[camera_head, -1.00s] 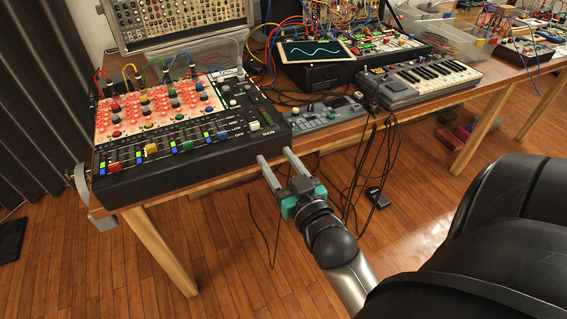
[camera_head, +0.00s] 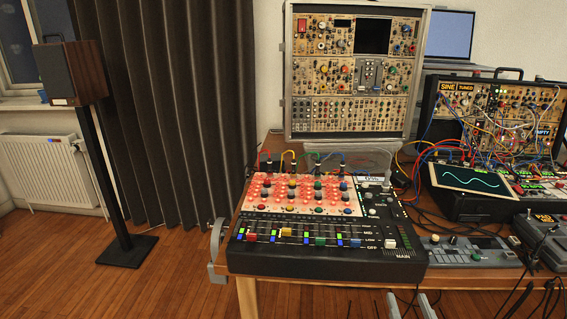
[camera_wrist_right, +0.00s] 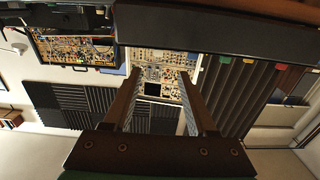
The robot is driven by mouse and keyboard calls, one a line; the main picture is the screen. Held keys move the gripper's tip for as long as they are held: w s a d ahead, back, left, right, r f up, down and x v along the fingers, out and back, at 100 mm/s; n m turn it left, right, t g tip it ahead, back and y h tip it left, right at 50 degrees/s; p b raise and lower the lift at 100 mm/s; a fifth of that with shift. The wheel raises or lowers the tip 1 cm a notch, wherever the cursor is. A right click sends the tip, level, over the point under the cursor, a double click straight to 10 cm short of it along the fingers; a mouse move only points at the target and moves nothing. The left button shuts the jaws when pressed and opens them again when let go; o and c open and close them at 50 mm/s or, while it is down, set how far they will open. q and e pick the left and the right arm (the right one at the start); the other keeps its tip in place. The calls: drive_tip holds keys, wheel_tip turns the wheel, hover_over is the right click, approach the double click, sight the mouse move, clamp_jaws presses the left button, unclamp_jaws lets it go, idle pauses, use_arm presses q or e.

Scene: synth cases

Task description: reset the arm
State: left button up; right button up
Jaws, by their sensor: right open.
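My right gripper (camera_head: 409,303) shows only by its two pale fingertips at the bottom edge of the head view. They are apart, with nothing between them, just in front of and below the right front corner of the black mixer (camera_head: 325,262). In the right wrist view my right gripper (camera_wrist_right: 160,75) is open and empty, its two fingers reaching up the picture. The rest of my right arm is out of the head view. My left gripper is in neither view.
The mixer, with coloured knobs and faders, stands at the table's front left. A metal-framed synth rack (camera_head: 352,75) stands behind it. A small grey device (camera_head: 468,250) and a screen (camera_head: 470,180) lie right. Cables hang at the lower right. Floor at left is clear around a speaker stand (camera_head: 100,150).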

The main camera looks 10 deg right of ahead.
drive_tip(key=s+a+f+n+g+y+p, duration=0.1)
drive_tip(key=s+a+f+g, duration=0.1)
drive_tip(key=f, duration=0.7)
drive_tip(key=s+a+f+n+g+y, duration=0.1)
drive_tip(key=a+f+g, duration=0.2)
drive_tip(key=f, duration=0.6)
drive_tip(key=s+a+f+g+y+p, duration=0.1)
drive_tip(key=s+a+f+g+y, duration=0.1)
drive_tip(key=f, duration=0.8)
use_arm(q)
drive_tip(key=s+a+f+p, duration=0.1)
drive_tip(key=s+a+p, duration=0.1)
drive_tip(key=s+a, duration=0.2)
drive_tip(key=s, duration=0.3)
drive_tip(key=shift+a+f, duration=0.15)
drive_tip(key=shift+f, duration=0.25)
use_arm(e)
drive_tip(key=s+d+f+n+g, duration=0.1)
drive_tip(key=s+f+g, duration=0.3)
drive_tip(key=s+f, duration=0.3)
drive_tip(key=s+d+f+n+g, duration=0.2)
drive_tip(key=s+f+g, duration=0.2)
drive_tip(key=s, duration=0.9)
wheel_tip(320, 180, down, 4)
drive_tip(key=shift+s+r+h, duration=0.15)
drive_tip(key=shift+s+h, duration=0.15)
drive_tip(key=shift+s, duration=0.05)
